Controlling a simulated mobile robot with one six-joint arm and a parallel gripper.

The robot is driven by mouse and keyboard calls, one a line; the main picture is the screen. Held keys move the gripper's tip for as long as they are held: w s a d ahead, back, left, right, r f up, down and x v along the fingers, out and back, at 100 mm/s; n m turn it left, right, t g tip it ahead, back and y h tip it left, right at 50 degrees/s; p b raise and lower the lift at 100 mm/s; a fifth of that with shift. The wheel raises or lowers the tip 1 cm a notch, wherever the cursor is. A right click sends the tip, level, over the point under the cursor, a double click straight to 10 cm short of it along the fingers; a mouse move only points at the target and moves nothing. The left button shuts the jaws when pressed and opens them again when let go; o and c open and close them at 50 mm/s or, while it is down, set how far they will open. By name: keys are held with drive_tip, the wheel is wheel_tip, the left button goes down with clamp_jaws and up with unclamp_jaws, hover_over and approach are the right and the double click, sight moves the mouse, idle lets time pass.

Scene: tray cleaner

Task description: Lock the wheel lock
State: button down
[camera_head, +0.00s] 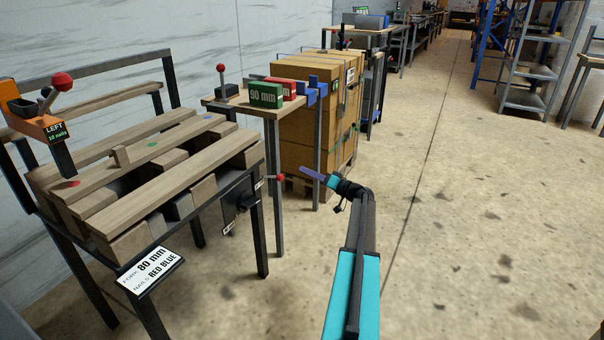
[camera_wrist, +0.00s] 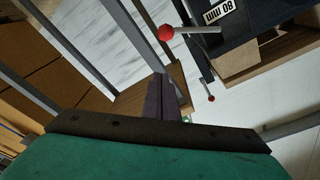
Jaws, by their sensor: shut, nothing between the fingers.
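A lever with a red ball knob (camera_head: 281,178) sticks out from the right side of the pallet table, by a dark mechanism (camera_head: 244,200). No part is labelled as the wheel lock, so I cannot tell if this lever is it. My gripper (camera_head: 303,169) is shut and empty, just right of the knob and apart from it in the head view. In the wrist view the closed purple fingers (camera_wrist: 160,78) point up the picture.
A small bench (camera_head: 228,102) holds a green "90 mm" block (camera_head: 265,94). Stacked cardboard boxes (camera_head: 305,120) stand behind my gripper. The floor (camera_head: 480,220) to the right is clear.

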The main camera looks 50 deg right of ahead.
sight(273, 177)
drive_tip(key=w+a+f+b, duration=0.2)
drive_tip(key=w+a+b, duration=0.1)
drive_tip(key=w, duration=0.4)
drive_tip(key=shift+w+a, duration=0.35)
idle(0.4)
drive_tip(key=shift+a, duration=0.15)
idle(0.3)
